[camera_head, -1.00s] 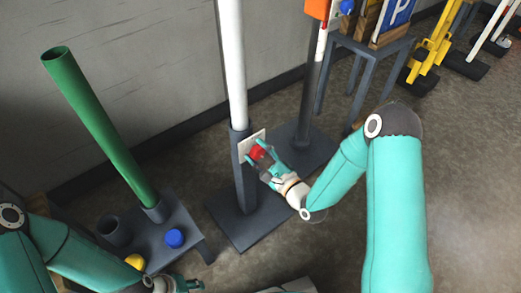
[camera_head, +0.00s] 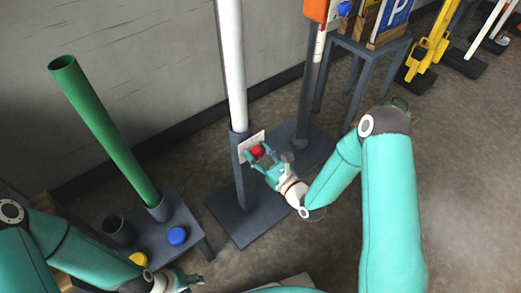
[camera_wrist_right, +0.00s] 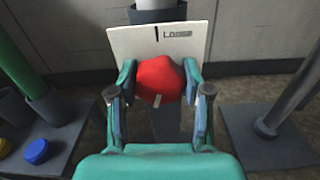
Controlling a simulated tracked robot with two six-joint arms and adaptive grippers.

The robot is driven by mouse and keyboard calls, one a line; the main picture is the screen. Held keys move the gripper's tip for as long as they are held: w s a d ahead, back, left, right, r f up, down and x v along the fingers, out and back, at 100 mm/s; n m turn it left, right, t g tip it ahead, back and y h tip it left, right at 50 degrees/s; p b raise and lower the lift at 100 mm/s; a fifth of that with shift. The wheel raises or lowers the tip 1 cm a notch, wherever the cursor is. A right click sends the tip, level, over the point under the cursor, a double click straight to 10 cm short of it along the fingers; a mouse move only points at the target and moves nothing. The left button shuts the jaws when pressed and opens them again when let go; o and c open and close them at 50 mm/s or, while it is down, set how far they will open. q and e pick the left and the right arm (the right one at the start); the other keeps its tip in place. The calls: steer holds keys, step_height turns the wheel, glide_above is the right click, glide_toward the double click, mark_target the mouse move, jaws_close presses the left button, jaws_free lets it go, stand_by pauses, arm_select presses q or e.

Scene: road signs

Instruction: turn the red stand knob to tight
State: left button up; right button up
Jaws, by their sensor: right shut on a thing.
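The red knob (camera_head: 257,150) sits on the dark grey stand sleeve around the white pole, in front of a white plate (camera_wrist_right: 125,40). The plate shows a black mark and a word that seems to read "LOOSE" at its top. In the right wrist view the red knob (camera_wrist_right: 160,78) is between the two fingers of my right gripper (camera_wrist_right: 160,86), which is shut on it. A short white mark shows on the knob's lower part. My left gripper (camera_head: 188,279) is low at the left in the head view, away from the knob; its finger opening is unclear.
A green tube (camera_head: 105,130) leans from a grey bench (camera_head: 185,216) with blue (camera_head: 177,236) and yellow (camera_head: 138,259) caps at the left. A second post (camera_head: 307,90) stands close behind on the right. Open floor lies at the right.

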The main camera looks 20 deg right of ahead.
steer(key=shift+d+f+m, duration=0.15)
steer(key=shift+d+m, duration=0.05)
steer(key=shift+m, duration=0.2)
steer(key=o, duration=1.2)
steer(key=shift+c, duration=0.2)
steer(key=shift+a, duration=0.1)
steer(key=v, duration=1.2)
steer(key=shift+a, duration=0.1)
